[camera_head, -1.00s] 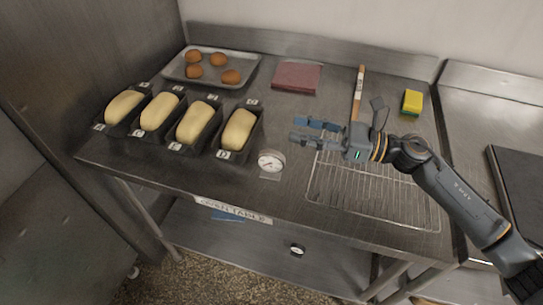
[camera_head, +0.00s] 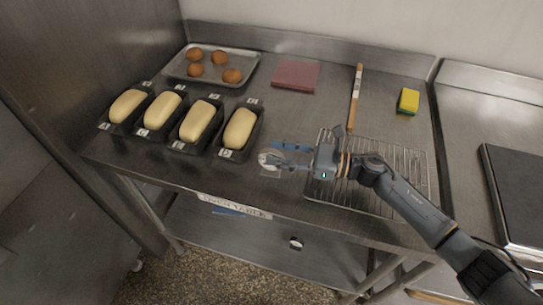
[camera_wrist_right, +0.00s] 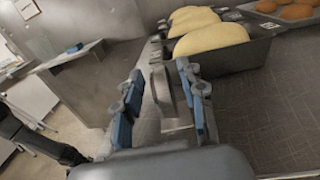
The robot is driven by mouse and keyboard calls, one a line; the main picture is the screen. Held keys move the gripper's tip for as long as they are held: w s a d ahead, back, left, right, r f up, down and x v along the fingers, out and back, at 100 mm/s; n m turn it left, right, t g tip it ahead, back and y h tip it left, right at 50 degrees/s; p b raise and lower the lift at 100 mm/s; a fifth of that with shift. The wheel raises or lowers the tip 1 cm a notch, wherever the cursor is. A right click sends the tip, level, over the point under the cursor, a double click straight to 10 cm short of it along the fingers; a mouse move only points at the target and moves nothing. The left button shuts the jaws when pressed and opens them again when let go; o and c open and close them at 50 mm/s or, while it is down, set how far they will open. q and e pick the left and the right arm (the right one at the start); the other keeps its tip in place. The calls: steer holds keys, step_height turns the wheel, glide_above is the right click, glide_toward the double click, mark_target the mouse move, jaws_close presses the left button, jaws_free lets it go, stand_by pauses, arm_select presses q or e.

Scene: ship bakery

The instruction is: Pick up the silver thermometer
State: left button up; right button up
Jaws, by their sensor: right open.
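The silver thermometer (camera_head: 268,161), with a round white dial, stands near the front edge of the steel table, right of the loaf tins. My right gripper (camera_head: 276,154) is open at the thermometer, and its fingers partly hide the dial. In the right wrist view the thermometer (camera_wrist_right: 163,88) shows edge-on between the two blue-padded fingers of the gripper (camera_wrist_right: 160,80), with a gap on each side. My left gripper is not in view.
Several black tins with pale loaves (camera_head: 240,130) stand close left of the thermometer. A wire rack (camera_head: 395,165) lies under my right arm. Behind are a tray of buns (camera_head: 180,72), a red cloth (camera_head: 296,75), a wooden-handled tool (camera_head: 355,97) and a yellow sponge (camera_head: 408,101).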

steer(key=shift+x, duration=1.2)
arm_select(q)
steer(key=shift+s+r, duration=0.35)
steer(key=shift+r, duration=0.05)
arm_select(e)
steer(key=shift+d, duration=0.1)
jaws_close()
